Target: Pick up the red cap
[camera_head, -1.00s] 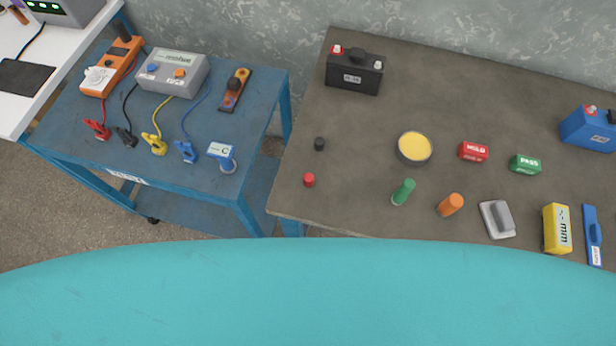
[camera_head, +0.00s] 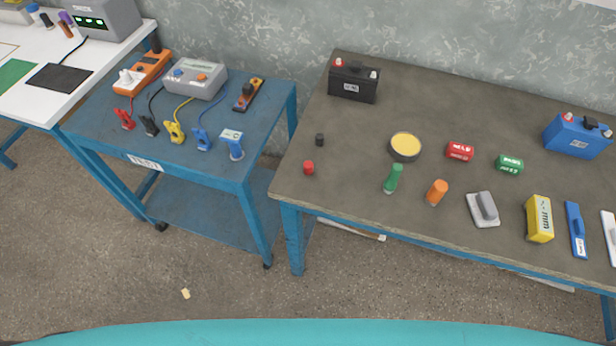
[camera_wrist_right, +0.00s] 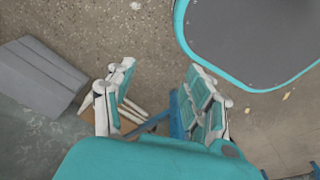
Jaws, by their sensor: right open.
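The small red cap (camera_head: 308,168) stands on the dark grey table (camera_head: 440,113), near its left front corner. A small black cap (camera_head: 320,140) stands just behind it. My right gripper (camera_wrist_right: 160,95) shows in the right wrist view with its two fingers spread apart and nothing between them. The red cap is not visible in that view, and the gripper is not in the head view, so their distance cannot be seen. My left gripper is in neither view.
A blue cart (camera_head: 258,110) with coloured clamps stands left of the table, with a narrow gap between. On the table are a black battery (camera_head: 353,85), a yellow-filled dish (camera_head: 405,147), a green cylinder (camera_head: 393,179) and an orange cylinder (camera_head: 437,192). Floor (camera_head: 330,290) in front is mostly clear.

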